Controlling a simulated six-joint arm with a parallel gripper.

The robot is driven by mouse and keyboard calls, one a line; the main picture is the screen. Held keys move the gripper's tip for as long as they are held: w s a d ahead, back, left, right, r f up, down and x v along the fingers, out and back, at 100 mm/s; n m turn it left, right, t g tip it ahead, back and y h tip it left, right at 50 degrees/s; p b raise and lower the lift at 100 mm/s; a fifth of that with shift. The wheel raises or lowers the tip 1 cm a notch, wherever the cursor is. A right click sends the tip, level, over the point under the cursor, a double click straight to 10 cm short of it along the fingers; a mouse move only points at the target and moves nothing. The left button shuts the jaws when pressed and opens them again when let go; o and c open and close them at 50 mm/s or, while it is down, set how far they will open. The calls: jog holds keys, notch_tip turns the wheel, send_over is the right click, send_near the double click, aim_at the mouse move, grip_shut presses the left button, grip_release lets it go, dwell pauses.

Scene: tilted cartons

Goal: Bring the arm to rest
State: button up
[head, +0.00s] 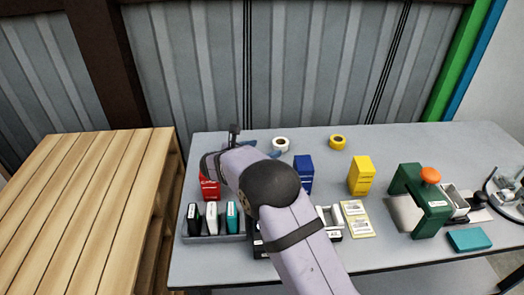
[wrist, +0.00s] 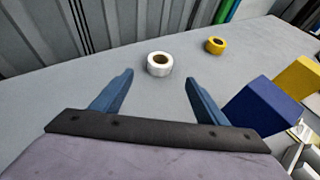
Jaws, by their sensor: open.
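My gripper (wrist: 157,95) is open and empty in the wrist view, its two blue fingers spread wide above the grey table. A white tape roll (wrist: 160,64) shows beyond and between the fingertips, apart from them; it also shows in the head view (head: 281,144). In the head view my lilac arm reaches over the table from the front, and most of the gripper is hidden behind it. A blue carton (wrist: 262,108) is to the right of the right finger, and a yellow carton (wrist: 300,80) is farther right.
On the table (head: 385,150), a red carton (head: 210,187) and a tray (head: 215,237) of upright cases lie left of my arm. A yellow tape roll (head: 338,142) is at the back. A green press-like device (head: 427,200) and a teal box (head: 469,239) stand right. A wooden pallet stack (head: 90,200) is left.

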jog(key=shift+s+a+r, duration=0.1)
jog(key=shift+s, duration=0.1)
dwell(0.4)
jog(key=s+d+r+m+g+p, duration=0.1)
jog(key=s+d+r+m, duration=0.1)
jog(key=d+r+m, duration=0.1)
jog(key=s+d+r+m+g+y+p, duration=0.1)
jog(key=s+d+r+m+p, duration=0.1)
jog(key=s+d+r+m, duration=0.1)
jog(key=s+d+r+m+g+p, duration=0.1)
jog(key=s+d+r+m, duration=0.1)
jog(key=d+r+m, duration=0.3)
jog(key=shift+s+d+r+y, duration=0.2)
jog(key=shift+d+r+y, duration=0.3)
jog(key=shift+r, duration=0.35)
jog(key=s+a+f+m+g+y+p, duration=0.1)
jog(key=s+m+g+y+p, duration=0.1)
jog(key=s+m, duration=0.4)
jog(key=s+a+f+m+g+y+p, duration=0.1)
jog(key=s+m+p, duration=0.4)
jog(key=s, duration=1.1)
jog(key=s+a+f+m+g+y+p, duration=0.1)
jog(key=s+m+g+p, duration=0.3)
jog(key=s, duration=0.7)
jog(key=m+y, duration=0.1)
jog(key=m, duration=0.1)
jog(key=shift+s+a+f+m+y, duration=0.2)
jog(key=shift+s+m+y, duration=0.1)
jog(key=shift+s+y, duration=0.1)
